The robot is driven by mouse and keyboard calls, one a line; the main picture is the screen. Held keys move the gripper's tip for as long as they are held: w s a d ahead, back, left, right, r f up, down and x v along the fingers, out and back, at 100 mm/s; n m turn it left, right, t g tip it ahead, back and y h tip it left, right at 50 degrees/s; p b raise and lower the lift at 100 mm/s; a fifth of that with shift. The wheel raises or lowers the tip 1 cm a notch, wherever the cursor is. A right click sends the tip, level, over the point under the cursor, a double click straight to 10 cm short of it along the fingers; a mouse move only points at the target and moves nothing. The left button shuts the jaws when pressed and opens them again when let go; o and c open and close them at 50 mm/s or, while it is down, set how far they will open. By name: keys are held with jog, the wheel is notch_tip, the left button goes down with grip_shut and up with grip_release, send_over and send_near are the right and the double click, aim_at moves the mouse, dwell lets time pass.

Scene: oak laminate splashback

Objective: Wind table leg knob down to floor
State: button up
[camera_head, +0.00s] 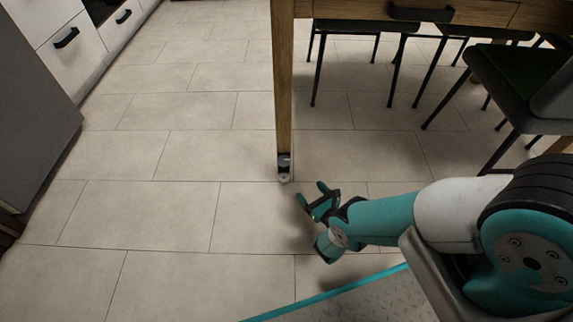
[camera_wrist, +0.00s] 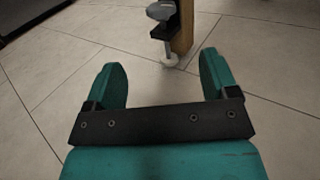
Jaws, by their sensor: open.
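The wooden table leg (camera_head: 283,85) stands upright on the tiled floor in the head view. Its lower end also shows in the wrist view (camera_wrist: 183,30). At its foot is a black bracket (camera_head: 284,158) with a grey knob (camera_wrist: 160,12) on top. A thin screw (camera_wrist: 168,46) runs down from it to a pale round foot (camera_wrist: 170,60), close to the floor; whether the foot touches the floor I cannot tell. My gripper (camera_head: 311,195) is open and empty, low over the floor, right of and nearer than the leg's foot. In the wrist view my gripper (camera_wrist: 163,75) has the foot beyond its fingertips.
Black-legged chairs (camera_head: 500,85) stand under and right of the table (camera_head: 440,12). White drawers (camera_head: 70,40) and a grey cabinet (camera_head: 35,110) line the left side. The tiled floor (camera_head: 150,215) left of the leg is clear.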

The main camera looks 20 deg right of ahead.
aim_at(288, 165)
jog(key=b+x, duration=1.5)
jog(key=b, duration=0.2)
jog(key=shift+w+f+b, duration=0.15)
jog(key=shift+b, duration=0.15)
jog(key=shift+c, duration=0.3)
